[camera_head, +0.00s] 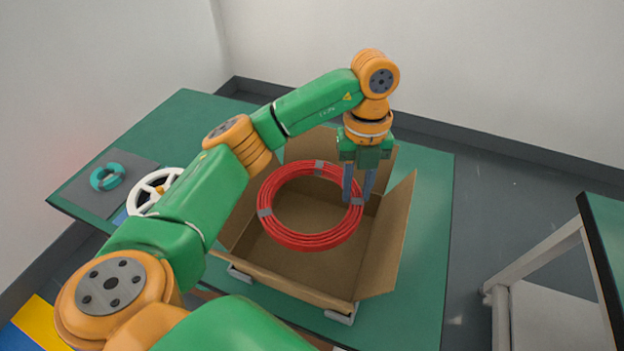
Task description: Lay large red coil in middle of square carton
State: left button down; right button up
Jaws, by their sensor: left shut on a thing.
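The large red coil (310,240) is a thick ring of red cable with several grey ties. It hangs over the open square carton (378,250), tilted, and its left side is close to the carton's left flap. My left gripper (357,198) is shut on the right side of the coil, above the inside of the carton. The brown carton floor shows through the ring. I cannot tell whether the lower edge of the coil touches the carton. My right gripper is not in view.
The carton stands on a green table (428,200) with its flaps raised. A small teal coil (107,177) lies on a grey mat at the left. A white spool (150,192) is partly hidden by my left arm. Another table (604,240) stands at the right.

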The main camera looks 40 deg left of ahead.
pick_arm(q)
jog(key=b, duration=0.4)
send_over(347, 242)
notch_tip(347, 242, down, 8)
notch_tip(347, 242, down, 8)
jog(key=shift+w+a+f, duration=0.1)
jog(key=shift+a, duration=0.05)
jog(key=shift+f, duration=0.25)
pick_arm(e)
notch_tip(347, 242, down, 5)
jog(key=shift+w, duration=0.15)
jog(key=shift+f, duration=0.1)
pick_arm(q)
jog(key=c, duration=0.6)
grip_release()
jog(key=shift+c, duration=0.2)
jog(key=r, duration=0.8)
jog(key=w+a+r, duration=0.1)
jog(key=r, duration=0.3)
jog(key=shift+w, duration=0.1)
